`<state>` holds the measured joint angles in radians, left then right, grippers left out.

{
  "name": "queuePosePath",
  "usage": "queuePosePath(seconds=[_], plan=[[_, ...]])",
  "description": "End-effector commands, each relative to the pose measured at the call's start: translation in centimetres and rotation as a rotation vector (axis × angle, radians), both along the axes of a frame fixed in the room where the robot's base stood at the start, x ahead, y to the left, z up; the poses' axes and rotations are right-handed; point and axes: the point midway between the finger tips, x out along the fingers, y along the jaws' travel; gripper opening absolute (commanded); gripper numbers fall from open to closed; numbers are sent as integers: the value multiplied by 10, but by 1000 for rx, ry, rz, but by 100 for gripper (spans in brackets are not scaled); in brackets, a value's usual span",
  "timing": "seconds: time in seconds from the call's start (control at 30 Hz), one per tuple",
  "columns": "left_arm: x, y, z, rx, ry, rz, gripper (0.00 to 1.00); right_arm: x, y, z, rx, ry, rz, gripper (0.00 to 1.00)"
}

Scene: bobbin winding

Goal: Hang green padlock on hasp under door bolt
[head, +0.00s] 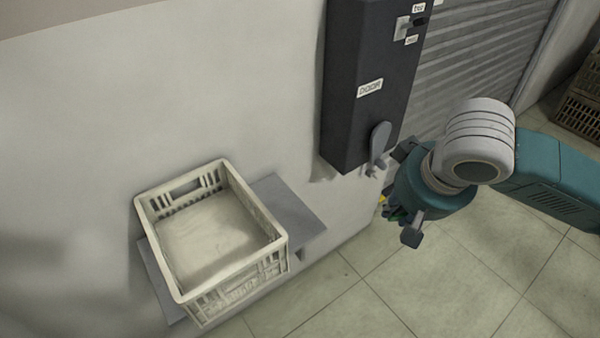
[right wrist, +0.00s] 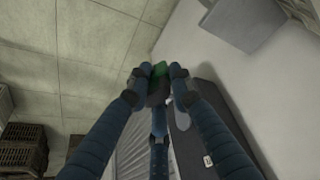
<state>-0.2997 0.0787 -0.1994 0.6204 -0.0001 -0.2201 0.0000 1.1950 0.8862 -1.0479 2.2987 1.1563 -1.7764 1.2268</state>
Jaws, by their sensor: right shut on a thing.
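The green padlock (right wrist: 156,70) is between the fingertips of my right gripper (right wrist: 158,84) in the right wrist view. In the head view only a small green patch of the padlock (head: 394,212) shows, mostly hidden by my right gripper (head: 396,205). The right gripper is shut on it, just below and right of the dark box marked DOOR (head: 350,100). The grey bolt handle (head: 380,137) is on the box's lower front, with a small light metal hasp piece (head: 377,168) under it. I cannot tell whether the padlock touches the hasp. My left gripper is not in view.
A cream crate (head: 222,165), seemingly empty, stands on a grey wall shelf (head: 290,212) left of the box. A switch (head: 404,27) sits high on the box. A ribbed shutter (head: 480,55) is behind my right arm. Dark crates (head: 582,105) stand far right. The tiled floor below is clear.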

Motion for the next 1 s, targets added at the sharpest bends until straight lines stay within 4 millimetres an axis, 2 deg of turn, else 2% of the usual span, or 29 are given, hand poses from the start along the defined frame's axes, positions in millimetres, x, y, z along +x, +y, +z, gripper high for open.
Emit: queuePosePath(seconds=[0.17,0.4,0.53,0.7,1.0], plan=[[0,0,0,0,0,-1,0,42,42,6,20,13,125,0],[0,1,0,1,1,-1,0,110,124,16,24,17,383,0],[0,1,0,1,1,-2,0,133,158,20,13,6,491,0],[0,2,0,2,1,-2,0,148,180,23,1,-4,565,0],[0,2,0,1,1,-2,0,151,184,23,-3,-5,579,0]])
